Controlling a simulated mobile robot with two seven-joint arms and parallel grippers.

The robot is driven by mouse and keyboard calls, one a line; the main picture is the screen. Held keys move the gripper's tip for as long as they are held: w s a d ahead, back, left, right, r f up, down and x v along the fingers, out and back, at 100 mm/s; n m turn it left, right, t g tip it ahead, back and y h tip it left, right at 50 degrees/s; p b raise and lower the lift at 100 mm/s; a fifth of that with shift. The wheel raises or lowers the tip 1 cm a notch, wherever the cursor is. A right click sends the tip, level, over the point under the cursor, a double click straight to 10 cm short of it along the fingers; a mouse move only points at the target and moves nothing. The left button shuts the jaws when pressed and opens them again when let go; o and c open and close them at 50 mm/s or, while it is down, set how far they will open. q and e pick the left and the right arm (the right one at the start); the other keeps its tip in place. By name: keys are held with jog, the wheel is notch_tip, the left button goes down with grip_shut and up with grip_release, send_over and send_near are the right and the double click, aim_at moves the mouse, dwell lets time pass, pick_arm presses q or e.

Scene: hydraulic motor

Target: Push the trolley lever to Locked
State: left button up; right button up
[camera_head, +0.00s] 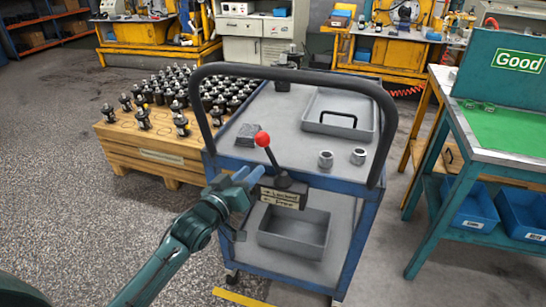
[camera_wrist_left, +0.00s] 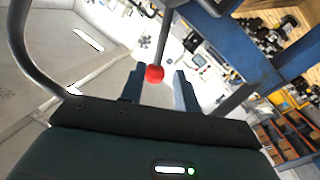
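The blue trolley (camera_head: 300,178) stands in the middle of the head view with a dark curved push handle. Its lever (camera_head: 271,158) has a red ball knob (camera_head: 262,139) and leans up and left from a dark base. Below it is a small label plate (camera_head: 280,198) with two lines; the upper seems to read Locked, the lower is blurred. My left gripper (camera_head: 252,174) is just left of the lever, below the knob. In the left wrist view its fingers (camera_wrist_left: 160,88) are apart, and the red knob (camera_wrist_left: 154,74) appears between them; contact cannot be told. My right gripper is not in view.
A wooden pallet (camera_head: 150,146) with many black parts stands left. A teal table (camera_head: 470,160) with blue bins stands right. Floor is clear at front left.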

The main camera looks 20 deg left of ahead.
aim_at(270, 154)
pick_arm(q)
jog(key=x, duration=0.9)
jog(key=shift+w+d+b, duration=0.1)
jog(key=shift+w+b, duration=0.25)
jog(key=shift+b, duration=0.05)
jog(key=shift+c, duration=0.2)
grip_shut()
